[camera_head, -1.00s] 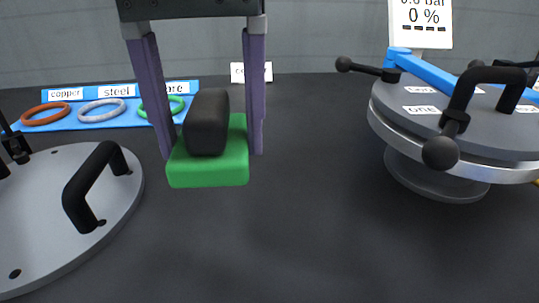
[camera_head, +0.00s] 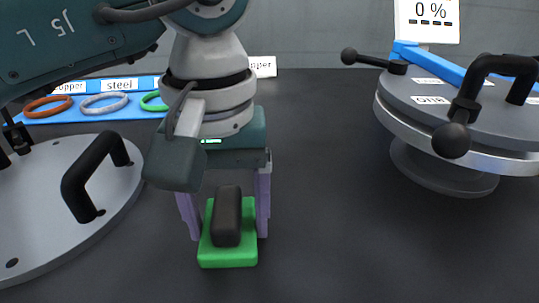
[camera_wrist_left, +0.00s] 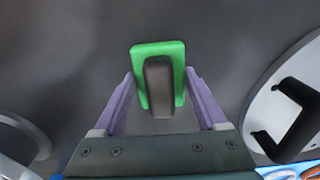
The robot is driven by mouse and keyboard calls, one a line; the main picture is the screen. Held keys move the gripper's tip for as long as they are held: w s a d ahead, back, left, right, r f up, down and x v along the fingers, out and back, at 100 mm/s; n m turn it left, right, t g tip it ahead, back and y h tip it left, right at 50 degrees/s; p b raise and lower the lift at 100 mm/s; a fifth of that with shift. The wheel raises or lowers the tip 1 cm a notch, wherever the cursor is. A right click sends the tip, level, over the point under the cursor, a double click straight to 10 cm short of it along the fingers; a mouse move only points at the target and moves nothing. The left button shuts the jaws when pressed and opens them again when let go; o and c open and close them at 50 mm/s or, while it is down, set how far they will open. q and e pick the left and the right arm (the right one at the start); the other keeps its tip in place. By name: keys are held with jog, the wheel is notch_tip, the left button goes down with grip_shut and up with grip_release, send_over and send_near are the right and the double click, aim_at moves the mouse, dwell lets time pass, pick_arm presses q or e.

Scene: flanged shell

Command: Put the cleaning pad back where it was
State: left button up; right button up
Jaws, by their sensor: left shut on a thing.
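The cleaning pad (camera_head: 227,220) is a green block with a dark grip on top. My left gripper (camera_head: 229,234) comes down from above and is shut on it, one purple finger on each side. The pad also shows in the left wrist view (camera_wrist_left: 159,80), between the fingers (camera_wrist_left: 160,76). It is level over the dark table (camera_head: 330,240), towards the front. I cannot tell whether its underside touches the table. My right gripper is not in view.
A grey round lid (camera_head: 60,215) with black handles lies at the left. A flanged shell (camera_head: 460,130) with clamps and a blue bar stands at the right. Behind at the left, a blue tray (camera_head: 65,117) holds coloured rings. The table's middle right is clear.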

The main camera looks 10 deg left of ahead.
aim_at(226, 206)
pick_arm(q)
jog(key=shift+f, duration=0.15)
jog(key=o, duration=1.2)
jog(key=shift+o, duration=0.2)
jog(key=shift+r, duration=0.5)
notch_tip(226, 206, up, 11)
jog(key=p, duration=0.1)
jog(key=shift+r, duration=0.2)
